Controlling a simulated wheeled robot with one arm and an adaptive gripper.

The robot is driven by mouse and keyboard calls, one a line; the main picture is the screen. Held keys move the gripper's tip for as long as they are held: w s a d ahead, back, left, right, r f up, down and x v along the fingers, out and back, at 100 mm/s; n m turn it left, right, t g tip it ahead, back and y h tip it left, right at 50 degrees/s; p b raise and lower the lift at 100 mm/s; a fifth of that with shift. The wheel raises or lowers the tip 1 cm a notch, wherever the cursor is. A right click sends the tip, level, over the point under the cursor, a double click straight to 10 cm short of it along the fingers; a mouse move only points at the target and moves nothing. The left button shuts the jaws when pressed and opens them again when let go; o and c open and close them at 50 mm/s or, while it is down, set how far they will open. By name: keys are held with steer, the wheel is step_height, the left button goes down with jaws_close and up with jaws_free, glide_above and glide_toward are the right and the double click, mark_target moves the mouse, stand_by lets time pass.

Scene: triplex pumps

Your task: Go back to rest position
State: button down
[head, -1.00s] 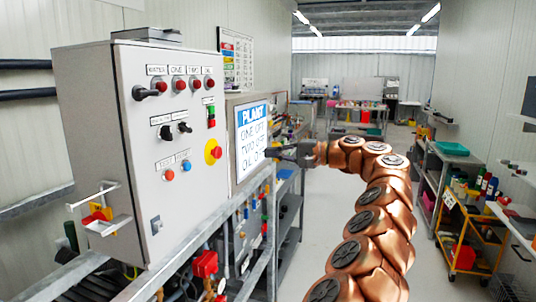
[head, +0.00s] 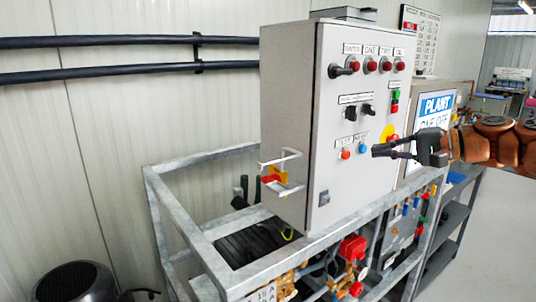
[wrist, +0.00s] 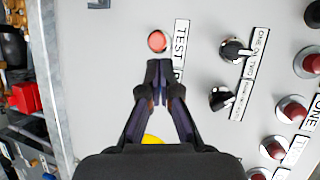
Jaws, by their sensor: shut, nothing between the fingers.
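My gripper (head: 378,151) reaches in from the right in the head view, in front of the grey control cabinet (head: 295,190), and its fingers are together and empty. The fingers overlap part of the yellow-ringed red stop button (head: 389,135). In the wrist view my gripper (wrist: 161,68) points at the cabinet face, its tips just below the red test button (wrist: 157,41). I cannot tell whether they touch the panel. The red button (head: 346,155) and blue button (head: 363,149) show in the head view. My copper arm runs off the right edge.
A metal frame (head: 240,282) with valves and pipes stands under the cabinet. Black pipes (head: 130,70) run along the left wall. Clear floor (head: 488,215) lies to the right.

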steer(key=s+a+f+n+g+h, duration=0.25)
steer(key=s+a+f, duration=0.25)
steer(key=s+a, duration=0.35)
steer(key=s+a+f+n+g+h, duration=0.2)
steer(key=s+a+f+g, duration=0.2)
steer(key=s+a+f, duration=0.35)
steer(key=s+d+f+g+h, duration=0.1)
steer(key=s+d+f+h, duration=0.1)
steer(key=s+f, duration=0.3)
steer(key=s+d+f+g+h+p, duration=0.1)
steer(key=s+d+f+h, duration=0.2)
steer(key=s, duration=0.7)
steer(key=s+d+f+n+g+h, duration=0.1)
steer(key=s+d+f+h, duration=0.2)
steer(key=s+f, duration=0.4)
steer(key=shift+s+f+p, duration=0.4)
steer(key=shift+s, duration=0.4)
